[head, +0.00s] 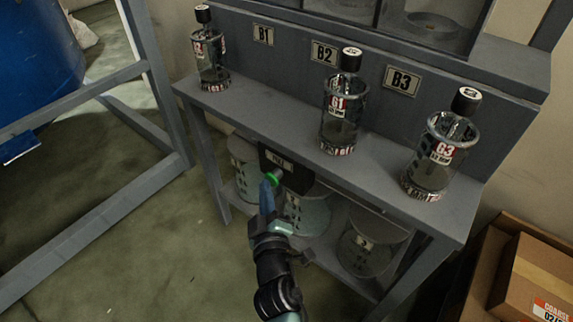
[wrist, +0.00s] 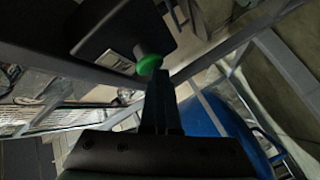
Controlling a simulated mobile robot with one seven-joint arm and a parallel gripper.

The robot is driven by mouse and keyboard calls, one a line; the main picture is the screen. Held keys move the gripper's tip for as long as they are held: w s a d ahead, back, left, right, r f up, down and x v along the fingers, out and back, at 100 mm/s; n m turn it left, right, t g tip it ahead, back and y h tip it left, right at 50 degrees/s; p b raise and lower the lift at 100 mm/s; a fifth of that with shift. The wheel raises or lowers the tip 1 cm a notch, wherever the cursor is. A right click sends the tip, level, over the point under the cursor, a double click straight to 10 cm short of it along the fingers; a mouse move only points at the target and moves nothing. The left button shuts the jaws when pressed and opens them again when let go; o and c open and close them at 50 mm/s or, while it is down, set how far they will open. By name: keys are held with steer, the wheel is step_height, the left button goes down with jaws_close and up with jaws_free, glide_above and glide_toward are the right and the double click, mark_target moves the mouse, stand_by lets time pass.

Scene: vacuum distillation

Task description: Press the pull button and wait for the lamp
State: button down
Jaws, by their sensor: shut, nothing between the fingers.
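The pull button is a green round button (head: 274,177) on a dark box (head: 287,171) fixed below the front edge of the grey bench. In the wrist view the green button (wrist: 149,64) sticks out of the dark box (wrist: 120,30). My gripper (head: 267,188) is shut and empty, with its fingertips right at the button. In the wrist view the fingers (wrist: 157,80) end beside or against the button; I cannot tell whether they touch it. I cannot make out a lit lamp in either view.
Three glass bottles with black caps (head: 211,50) (head: 341,105) (head: 441,150) stand on the bench top (head: 280,125). A grey metal frame (head: 80,230) is at left and cardboard boxes (head: 535,270) at lower right.

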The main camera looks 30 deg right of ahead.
steer(key=shift+s+d, duration=0.25)
steer(key=shift+d, duration=0.1)
steer(key=s+a+b, duration=0.2)
steer(key=a+b, duration=0.3)
steer(key=a, duration=0.1)
steer(key=shift+a, duration=0.1)
stand_by(0.8)
